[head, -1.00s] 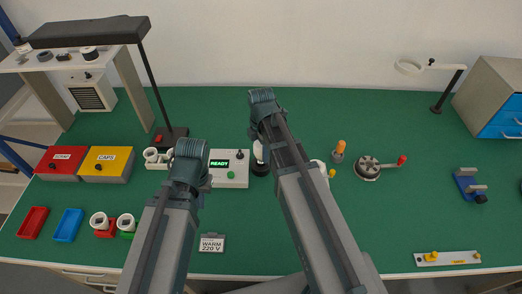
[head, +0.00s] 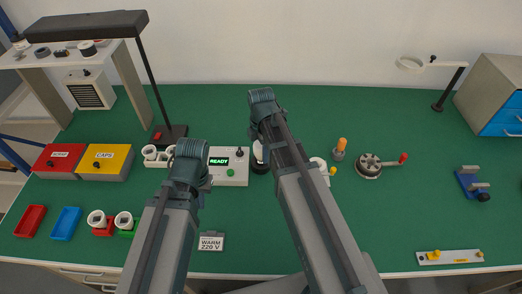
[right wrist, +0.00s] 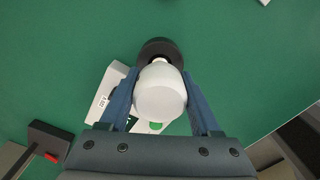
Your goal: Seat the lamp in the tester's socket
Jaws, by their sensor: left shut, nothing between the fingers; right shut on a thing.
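The white lamp (right wrist: 160,103) is held between the fingers of my right gripper (right wrist: 162,80). In the head view, only a sliver of the lamp (head: 258,151) shows beside my right gripper (head: 263,135). The black round socket (right wrist: 160,49) is directly beyond the lamp's neck; it also shows in the head view (head: 260,168). The lamp and fingers hide the join, so I cannot tell how deep the neck sits. The tester (head: 233,178) is a white box with a green READY display and a green button. My left gripper (head: 205,184) is shut and empty, in front of the tester's left side.
A WARM 220 V sign (head: 211,242) lies in front. Red (head: 59,158) and yellow (head: 105,160) boxes, trays and white ring-shaped parts are at left. A crank device (head: 368,167) is at right. The front right mat is mostly clear.

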